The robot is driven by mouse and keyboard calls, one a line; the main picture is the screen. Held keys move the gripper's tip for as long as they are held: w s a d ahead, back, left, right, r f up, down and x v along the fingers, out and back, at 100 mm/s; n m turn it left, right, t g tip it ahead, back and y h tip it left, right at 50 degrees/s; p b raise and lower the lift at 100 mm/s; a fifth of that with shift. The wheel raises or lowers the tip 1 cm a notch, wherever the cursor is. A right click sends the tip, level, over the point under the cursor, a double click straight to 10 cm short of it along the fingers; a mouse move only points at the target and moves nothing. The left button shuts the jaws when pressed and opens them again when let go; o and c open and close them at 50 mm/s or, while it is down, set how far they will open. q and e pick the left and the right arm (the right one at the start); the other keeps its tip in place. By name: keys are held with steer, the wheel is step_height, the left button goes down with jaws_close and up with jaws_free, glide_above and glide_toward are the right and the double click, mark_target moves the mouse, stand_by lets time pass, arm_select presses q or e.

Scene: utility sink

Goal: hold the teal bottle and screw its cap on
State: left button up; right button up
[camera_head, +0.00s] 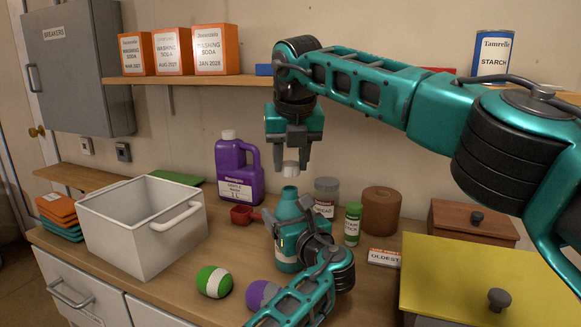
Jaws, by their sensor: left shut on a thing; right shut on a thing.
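The teal bottle (288,207) stands upright on the wooden counter, its neck open at the top. My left gripper (287,240) is shut around the bottle's body and hides part of it. My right gripper (291,158) is above the bottle, pointing down, and shut on a small white cap (290,169). The cap is apart from the bottle, a little above its neck and roughly in line with it.
A purple jug (238,172), red scoop (243,215), lidded jar (326,192) and green-capped stain stick (353,223) stand near the bottle. Green (213,281) and purple (262,294) balls lie in front. A white tub (141,228) is left; a yellow-topped box (490,275) is right.

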steer(key=shift+f, duration=0.8)
steer(key=shift+f, duration=0.9)
steer(key=shift+f, duration=0.6)
arm_select(q)
jaws_close()
arm_select(e)
steer(key=shift+a+m+h, duration=0.2)
steer(key=shift+m+h, duration=0.3)
steer(key=shift+m, duration=0.7)
steer(key=m, duration=0.2)
steer(key=m+h, duration=0.1)
steer(key=m, duration=0.1)
steer(key=shift+w+h, duration=0.1)
steer(key=shift+h, duration=0.2)
steer(key=o, duration=1.6)
steer(key=shift+c, duration=0.2)
